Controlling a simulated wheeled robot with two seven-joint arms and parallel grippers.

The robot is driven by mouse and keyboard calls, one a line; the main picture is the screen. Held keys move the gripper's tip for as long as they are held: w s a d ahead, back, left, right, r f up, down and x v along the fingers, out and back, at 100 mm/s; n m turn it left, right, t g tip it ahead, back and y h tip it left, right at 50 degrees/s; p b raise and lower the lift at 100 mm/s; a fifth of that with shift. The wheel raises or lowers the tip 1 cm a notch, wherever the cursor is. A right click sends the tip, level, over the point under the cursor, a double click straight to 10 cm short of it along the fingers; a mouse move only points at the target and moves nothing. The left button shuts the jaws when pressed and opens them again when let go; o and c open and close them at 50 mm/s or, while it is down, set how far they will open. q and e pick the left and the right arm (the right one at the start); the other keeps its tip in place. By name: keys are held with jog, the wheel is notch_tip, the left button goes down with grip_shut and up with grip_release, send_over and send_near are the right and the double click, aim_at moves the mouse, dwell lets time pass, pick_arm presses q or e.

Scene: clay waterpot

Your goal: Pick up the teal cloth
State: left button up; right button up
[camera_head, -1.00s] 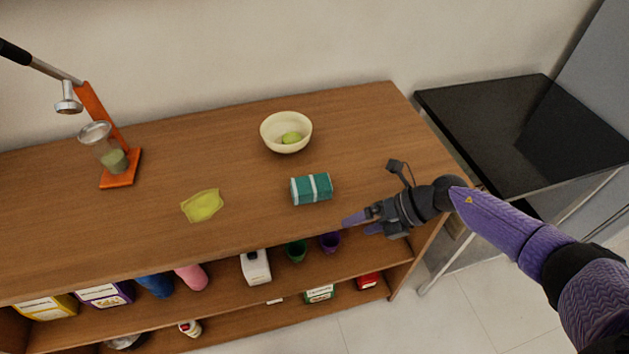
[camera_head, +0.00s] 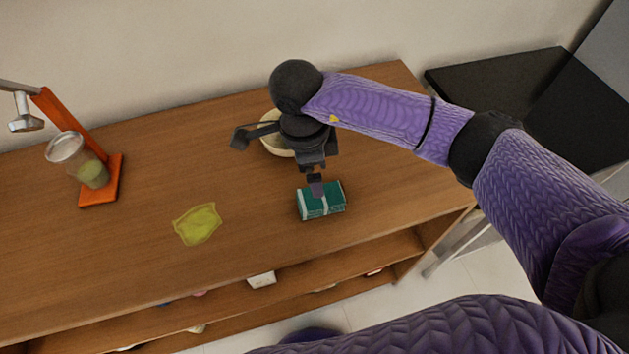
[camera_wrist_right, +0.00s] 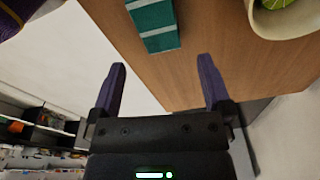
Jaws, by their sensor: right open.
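The teal cloth (camera_head: 330,205) is a folded block with white stripes, lying on the wooden shelf top near its front edge. My right gripper (camera_head: 317,190) points down just above it in the head view, overlapping its upper edge. In the right wrist view the cloth (camera_wrist_right: 155,22) lies beyond the fingertips, in line with the gap between them. The right gripper (camera_wrist_right: 162,64) is open, with nothing between its fingers. My left gripper is out of view.
A cream bowl (camera_head: 269,141) stands behind my right wrist, partly hidden; a green fruit (camera_wrist_right: 299,3) shows in it. A yellow-green cloth (camera_head: 198,224) lies to the left. An orange stand (camera_head: 100,185) with a glass is farther left. A black-topped table (camera_head: 500,95) is at right.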

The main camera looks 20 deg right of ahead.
jog(key=f, duration=0.3)
jog(key=f+b, duration=0.1)
jog(key=f, duration=0.2)
jog(key=d+f+b, duration=0.1)
jog(key=f, duration=0.2)
jog(key=shift+s+f, duration=0.15)
jog(key=shift+s, duration=0.15)
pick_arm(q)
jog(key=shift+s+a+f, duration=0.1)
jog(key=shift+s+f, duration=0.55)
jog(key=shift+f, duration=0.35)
pick_arm(e)
jog(key=c, duration=1)
notch_tip(320, 180, up, 10)
jog(key=p, duration=0.2)
jog(key=shift+f+p, duration=0.25)
jog(key=shift+p, duration=0.05)
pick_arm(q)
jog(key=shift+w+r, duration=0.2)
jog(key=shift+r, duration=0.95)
pick_arm(e)
jog(key=shift+r, duration=0.35)
